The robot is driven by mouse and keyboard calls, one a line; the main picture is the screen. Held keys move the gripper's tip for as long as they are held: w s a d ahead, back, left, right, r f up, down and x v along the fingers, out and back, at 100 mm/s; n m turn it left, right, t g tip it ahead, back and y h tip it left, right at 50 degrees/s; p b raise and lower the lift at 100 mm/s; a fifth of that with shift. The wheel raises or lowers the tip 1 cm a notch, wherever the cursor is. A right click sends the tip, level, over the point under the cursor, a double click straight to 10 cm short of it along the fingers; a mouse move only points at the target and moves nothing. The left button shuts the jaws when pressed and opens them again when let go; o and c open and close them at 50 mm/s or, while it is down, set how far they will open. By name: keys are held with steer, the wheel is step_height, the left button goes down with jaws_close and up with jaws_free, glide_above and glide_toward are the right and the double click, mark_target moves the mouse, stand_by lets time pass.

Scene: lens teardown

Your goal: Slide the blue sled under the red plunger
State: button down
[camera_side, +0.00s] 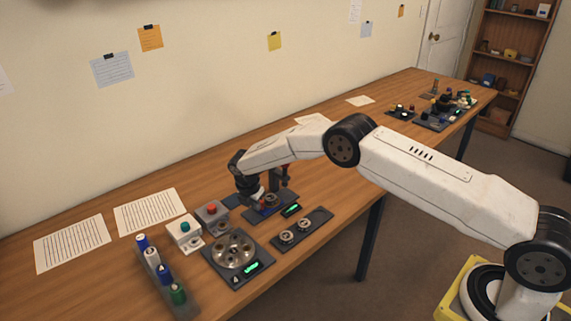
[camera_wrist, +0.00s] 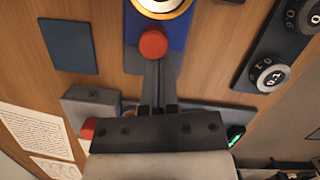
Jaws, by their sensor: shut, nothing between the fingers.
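The blue sled (camera_wrist: 181,34) lies on a dark base on the table, with a round pale-and-gold ringed piece (camera_wrist: 162,5) on it, cut by the top edge of the wrist view. The sled (camera_side: 263,212) also shows in the side view, partly behind my gripper. A red round top (camera_wrist: 153,43) shows over the sled's near end; I cannot tell whether it is fixed to the sled or above it. In the side view, the red plunger (camera_side: 285,184) stands on a dark stand just right of my gripper. My gripper (camera_wrist: 158,62) is shut and empty, its fingers close to the red top.
A grey box (camera_wrist: 95,98) with a red button sits near my gripper. A tray (camera_side: 319,219) with two dials (camera_wrist: 268,75) lies towards the table's front edge. A plate with a round metal disc (camera_side: 235,249) and a rack of bottles (camera_side: 163,270) stand left.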

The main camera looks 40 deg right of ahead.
steer(key=d, duration=0.2)
steer(key=shift+d, duration=0.3)
steer(key=shift+a, duration=0.15)
steer(key=shift+s+a, duration=0.2)
steer(key=shift+a, duration=0.3)
steer(key=a, duration=0.2)
steer(key=shift+s+a+r, duration=0.3)
steer(key=shift+s+a, duration=0.05)
steer(key=shift+a, duration=0.05)
steer(key=v, duration=0.9)
steer(key=shift+r, duration=0.2)
